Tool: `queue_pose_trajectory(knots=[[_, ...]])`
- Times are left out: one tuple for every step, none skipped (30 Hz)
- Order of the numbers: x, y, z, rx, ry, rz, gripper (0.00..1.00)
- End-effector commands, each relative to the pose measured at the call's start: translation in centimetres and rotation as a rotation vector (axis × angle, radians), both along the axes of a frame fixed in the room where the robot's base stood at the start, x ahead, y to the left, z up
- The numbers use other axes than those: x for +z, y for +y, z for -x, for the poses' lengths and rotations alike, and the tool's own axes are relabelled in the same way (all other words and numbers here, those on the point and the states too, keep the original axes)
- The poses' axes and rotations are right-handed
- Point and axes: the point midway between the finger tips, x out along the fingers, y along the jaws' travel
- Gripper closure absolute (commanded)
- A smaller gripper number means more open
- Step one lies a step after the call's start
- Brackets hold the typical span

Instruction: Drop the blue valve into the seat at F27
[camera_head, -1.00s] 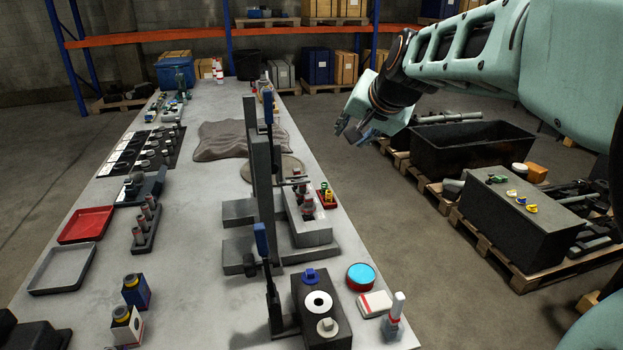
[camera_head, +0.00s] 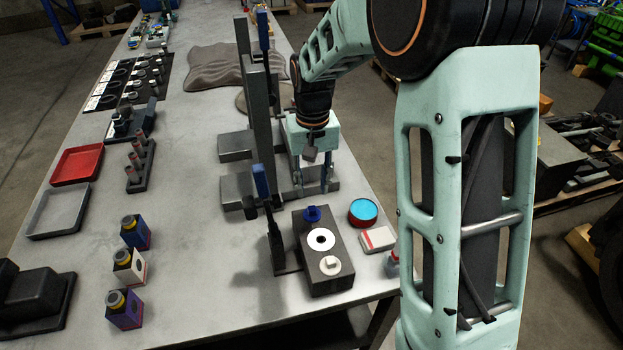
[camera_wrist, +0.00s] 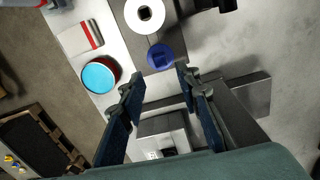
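The blue valve (camera_head: 312,213) stands at the far end of a dark block (camera_head: 333,283) near the table's front edge. It also shows in the wrist view (camera_wrist: 159,58), just beyond my fingertips. The block also bears a white ring with a dark centre (camera_head: 321,239) and a white knobbed piece (camera_head: 330,264). My gripper (camera_head: 312,186) points down behind the block, apart from the valve. Its two fingers (camera_wrist: 157,86) are spread with nothing between them in the wrist view. I cannot read any F27 label, so I cannot tell which seat it is.
A dark upright plate with blue-handled clamps (camera_head: 262,182) stands left of the gripper. A red tin with a blue top (camera_head: 363,211) and a white-and-red box (camera_head: 377,239) lie right of the block. Red (camera_head: 77,164) and grey (camera_head: 60,213) trays lie left.

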Motion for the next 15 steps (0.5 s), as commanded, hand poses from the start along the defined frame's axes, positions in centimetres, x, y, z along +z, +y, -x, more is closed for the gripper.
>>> queue_pose_trajectory(knots=[[-0.9,0.0,0.0,0.0,0.001,0.0,0.7],[-1.2,0.0,0.0,0.0,0.001,0.0,0.7],[-1.7,0.0,0.0,0.0,0.001,0.0,0.7],[-2.1,0.0,0.0,-0.001,0.001,0.0,0.7],[-2.4,0.0,0.0,-0.001,0.0,0.0,0.7],[-2.9,0.0,0.0,-0.001,0.0,0.0,0.7],[-3.3,0.0,0.0,-0.001,0.0,0.0,0.7],[-3.7,0.0,0.0,-0.001,0.0,0.0,0.7],[-4.1,0.0,0.0,-0.001,0.0,0.0,0.7],[-4.5,0.0,0.0,-0.001,0.0,0.0,0.7],[-4.8,0.0,0.0,-0.001,0.0,0.0,0.7],[-5.3,0.0,0.0,-0.001,0.0,0.0,0.7],[-5.7,0.0,0.0,-0.001,0.0,0.0,0.7],[-6.0,0.0,0.0,-0.001,0.0,0.0,0.7],[-6.4,0.0,0.0,-0.001,-0.001,0.0,0.7]])
